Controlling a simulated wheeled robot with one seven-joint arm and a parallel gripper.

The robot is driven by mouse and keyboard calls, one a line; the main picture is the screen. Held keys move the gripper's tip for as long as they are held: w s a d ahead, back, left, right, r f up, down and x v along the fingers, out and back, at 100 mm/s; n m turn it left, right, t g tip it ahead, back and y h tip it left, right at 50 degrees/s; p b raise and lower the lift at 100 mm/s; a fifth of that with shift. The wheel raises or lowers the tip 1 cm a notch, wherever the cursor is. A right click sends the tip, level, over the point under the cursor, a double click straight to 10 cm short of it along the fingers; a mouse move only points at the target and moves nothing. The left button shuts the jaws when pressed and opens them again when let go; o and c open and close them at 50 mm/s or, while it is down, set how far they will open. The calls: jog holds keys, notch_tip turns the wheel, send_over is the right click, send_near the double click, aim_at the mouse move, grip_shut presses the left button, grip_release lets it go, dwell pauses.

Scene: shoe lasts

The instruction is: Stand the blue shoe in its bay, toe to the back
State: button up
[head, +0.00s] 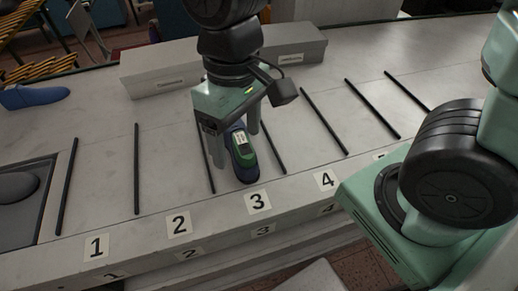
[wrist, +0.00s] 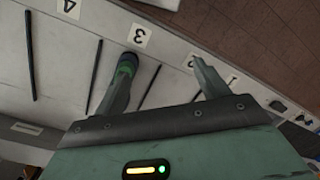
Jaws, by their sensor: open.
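A dark blue shoe (head: 248,176) with a green upper part and a white label stands in bay 3, its near rounded end close to the number 3 tag. Its far end is hidden by my gripper, so I cannot tell which way the toe points. My gripper (head: 237,149) is open just above and around it, with one finger on each side in the head view. In the wrist view, the shoe (wrist: 127,62) shows near the left finger of my gripper (wrist: 163,72), partly hidden by it. A second, plain blue shoe (head: 34,97) lies at the far left of the counter.
Thin black dividers (head: 137,168) separate the numbered bays. Bays 1, 2 and 4 look empty. Grey boxes (head: 160,70) stand along the back. A recessed tray (head: 40,215) with a dark rounded object is at the left. The counter's front edge runs just before the number tags.

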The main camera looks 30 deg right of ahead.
jog(key=s, duration=0.1)
jog(key=s+n, duration=0.1)
jog(key=s, duration=0.1)
jog(key=s+d+n+t, duration=0.1)
jog(key=s, duration=0.1)
jog(key=shift+s+r, duration=0.1)
